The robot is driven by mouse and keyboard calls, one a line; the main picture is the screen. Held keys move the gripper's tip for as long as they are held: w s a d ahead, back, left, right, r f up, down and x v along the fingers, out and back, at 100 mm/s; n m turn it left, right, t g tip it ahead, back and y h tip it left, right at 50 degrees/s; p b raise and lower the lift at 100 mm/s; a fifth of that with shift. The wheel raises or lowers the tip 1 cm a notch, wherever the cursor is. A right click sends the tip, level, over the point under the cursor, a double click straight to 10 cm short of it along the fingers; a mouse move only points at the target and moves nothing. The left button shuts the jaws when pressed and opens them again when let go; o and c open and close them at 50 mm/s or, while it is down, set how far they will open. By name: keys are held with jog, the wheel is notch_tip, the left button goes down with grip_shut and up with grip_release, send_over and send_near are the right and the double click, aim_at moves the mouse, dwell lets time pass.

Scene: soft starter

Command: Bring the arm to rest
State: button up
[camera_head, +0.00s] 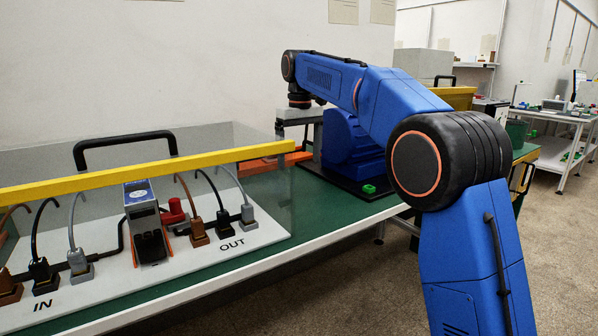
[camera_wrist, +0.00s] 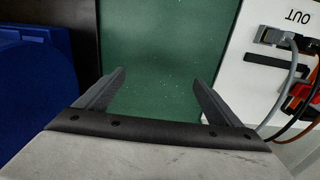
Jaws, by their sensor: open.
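My blue arm reaches from the lower right over the bench, with its wrist at the upper middle of the head view. My gripper (camera_wrist: 158,78) is open and empty in the wrist view, its two dark fingers apart above the green bench top (camera_wrist: 165,40). In the head view the gripper's grey body (camera_head: 301,114) hangs below the wrist; its fingertips are hard to make out. The soft starter (camera_head: 147,222) stands upright on a white board (camera_head: 270,235) marked IN and OUT, behind a clear cover with a yellow edge (camera_head: 150,176).
A blue machine (camera_head: 350,145) stands on a black plate right of the gripper, also in the wrist view (camera_wrist: 35,90). A small green piece (camera_head: 369,189) lies on the plate. Several plugs with cables line the board. A yellow bin (camera_head: 455,97) and another table (camera_head: 570,118) are behind.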

jog(key=s+d+f+m+t, duration=0.2)
jog(key=s+d+m, duration=0.1)
jog(key=s+d, duration=1.7)
jog(key=s+d+f+m+t, duration=0.1)
jog(key=s+d+f, duration=0.3)
jog(key=s+f, duration=0.6)
jog(key=s+d+f+m+t, duration=0.1)
jog(key=s+d+f, duration=0.3)
jog(key=s+f, duration=0.5)
jog(key=s+m, duration=0.1)
jog(key=s, duration=0.5)
jog(key=shift+s+d+f+m+t, duration=0.3)
jog(key=shift+d+f, duration=0.05)
jog(key=shift+d, duration=0.05)
